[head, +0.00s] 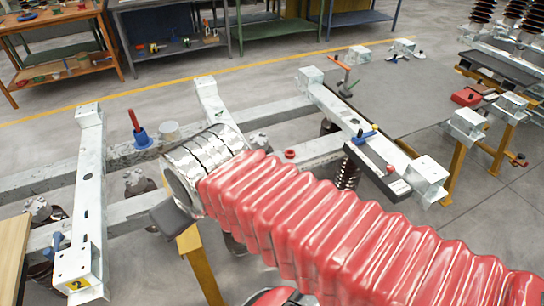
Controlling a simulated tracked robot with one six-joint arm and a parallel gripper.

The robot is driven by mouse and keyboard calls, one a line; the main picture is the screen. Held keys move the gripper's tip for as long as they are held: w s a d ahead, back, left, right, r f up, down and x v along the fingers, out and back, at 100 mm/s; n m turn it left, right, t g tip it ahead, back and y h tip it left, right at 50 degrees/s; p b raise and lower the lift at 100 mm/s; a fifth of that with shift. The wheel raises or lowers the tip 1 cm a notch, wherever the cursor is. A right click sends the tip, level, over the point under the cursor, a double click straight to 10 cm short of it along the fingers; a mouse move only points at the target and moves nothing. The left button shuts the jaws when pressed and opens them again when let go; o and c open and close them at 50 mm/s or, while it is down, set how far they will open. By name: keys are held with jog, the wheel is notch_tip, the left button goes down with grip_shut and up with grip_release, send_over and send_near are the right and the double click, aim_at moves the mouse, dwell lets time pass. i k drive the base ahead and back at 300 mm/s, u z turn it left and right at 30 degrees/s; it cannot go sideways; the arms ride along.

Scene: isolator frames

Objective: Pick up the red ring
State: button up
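A small red ring (290,154) lies on a pale beam of the isolator frame, just beyond the red ribbed sleeve of my arm. It is small in the picture, and nothing covers its top. My arm reaches from the lower right to the left, ending in a silver metal section left of the ring. I cannot make out my gripper's fingers in the head view. The ring appears apart from my arm.
A red-handled blue tool (139,133) and a pale cylinder (168,130) stand on the left beam. A blue-handled tool (364,134) sits on the right beam near a black-and-white bar (377,168). Workbenches line the back; grey floor lies between.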

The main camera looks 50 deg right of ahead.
aim_at(289, 156)
jog(key=u, duration=2.4)
jog(key=k, duration=1.8)
jog(key=u, duration=0.05)
